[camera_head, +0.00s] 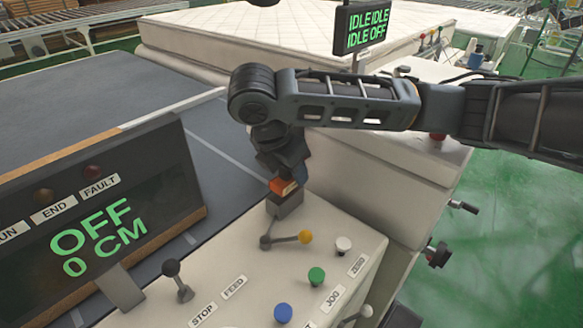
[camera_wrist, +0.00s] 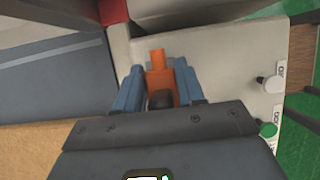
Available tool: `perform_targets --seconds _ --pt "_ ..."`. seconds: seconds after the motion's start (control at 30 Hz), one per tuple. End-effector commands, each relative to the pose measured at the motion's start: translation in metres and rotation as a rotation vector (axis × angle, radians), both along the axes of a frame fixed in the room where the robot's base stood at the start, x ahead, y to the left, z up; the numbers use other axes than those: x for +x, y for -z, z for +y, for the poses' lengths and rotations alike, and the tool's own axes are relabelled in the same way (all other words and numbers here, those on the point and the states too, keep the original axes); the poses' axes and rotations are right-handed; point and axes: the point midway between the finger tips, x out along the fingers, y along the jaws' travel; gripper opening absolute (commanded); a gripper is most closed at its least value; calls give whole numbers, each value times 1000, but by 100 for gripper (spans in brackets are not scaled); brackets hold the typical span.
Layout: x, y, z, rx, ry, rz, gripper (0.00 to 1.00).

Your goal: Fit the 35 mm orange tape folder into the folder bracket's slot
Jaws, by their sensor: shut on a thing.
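The orange tape folder (camera_head: 283,186) is held in my gripper (camera_head: 287,168), just above a grey block-like bracket (camera_head: 286,205) on the machine's white top. Whether the folder touches the bracket or sits in its slot cannot be told. In the wrist view, the blue fingers of my gripper (camera_wrist: 160,90) are shut on the orange folder (camera_wrist: 157,60), whose narrow end points away from me. The bracket's slot is hidden in both views.
A lever with a yellow knob (camera_head: 305,237) is beside the bracket. A green button (camera_head: 317,276), a blue button (camera_head: 283,312) and a white button (camera_head: 343,245) stand nearby. A display (camera_head: 95,225) reads OFF, 0 CM at left. A white mattress (camera_head: 240,40) lies behind.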

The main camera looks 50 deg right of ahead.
Motion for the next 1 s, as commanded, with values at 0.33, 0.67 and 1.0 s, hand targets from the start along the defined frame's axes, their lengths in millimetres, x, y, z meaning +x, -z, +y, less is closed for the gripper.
perform_targets --seconds 0.33,0.67,1.0 --pt "0 8 0 0 1 0 0" --pt "0 16 0 1 0 1 0" --pt "-1 20 1 5 2 4 41"
